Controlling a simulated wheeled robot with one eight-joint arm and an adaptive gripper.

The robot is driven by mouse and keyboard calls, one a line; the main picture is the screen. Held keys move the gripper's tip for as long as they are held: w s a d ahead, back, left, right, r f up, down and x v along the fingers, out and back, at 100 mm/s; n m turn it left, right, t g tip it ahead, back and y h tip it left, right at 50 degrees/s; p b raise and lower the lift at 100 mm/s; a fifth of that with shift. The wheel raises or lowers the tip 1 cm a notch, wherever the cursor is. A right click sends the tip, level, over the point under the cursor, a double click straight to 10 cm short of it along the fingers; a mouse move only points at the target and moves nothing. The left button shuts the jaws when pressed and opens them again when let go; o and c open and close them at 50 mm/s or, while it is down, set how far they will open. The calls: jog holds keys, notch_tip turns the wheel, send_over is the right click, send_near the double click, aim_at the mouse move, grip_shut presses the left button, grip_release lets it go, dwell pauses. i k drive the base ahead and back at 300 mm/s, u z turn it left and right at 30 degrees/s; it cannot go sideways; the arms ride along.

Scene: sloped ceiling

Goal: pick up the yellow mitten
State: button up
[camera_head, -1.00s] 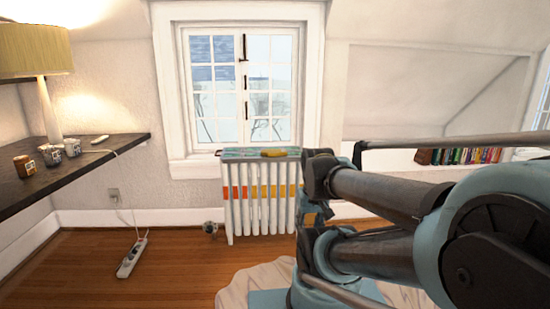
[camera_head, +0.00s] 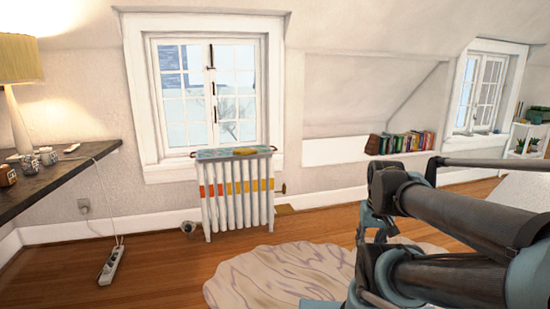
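A small yellow thing, likely the yellow mitten (camera_head: 246,151), lies on top of the white radiator (camera_head: 240,203) below the window. The radiator's top has a blue patterned cover (camera_head: 215,154), and a red, orange and yellow band crosses its front. My arm fills the lower right of the head view, to the right of the radiator and well apart from the yellow thing. My gripper's fingers cannot be made out, so its opening is hidden.
A pale rug (camera_head: 275,275) lies on the wood floor in front of the radiator. A power strip (camera_head: 113,265) and a small round object (camera_head: 188,227) are on the floor to the left. A dark shelf (camera_head: 70,178) with a lamp (camera_head: 20,80) juts in at left. Books (camera_head: 405,143) stand in a wall niche.

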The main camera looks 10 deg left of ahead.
aim_at(242, 151)
jog(key=z, duration=0.15)
jog(key=k, duration=0.2)
jog(key=u, duration=0.7)
jog(key=i, duration=0.85)
jog(key=u, duration=0.6)
jog(key=i, duration=1.1)
jog(key=z, duration=0.7)
jog(key=i, duration=1)
jog(key=z, duration=0.75)
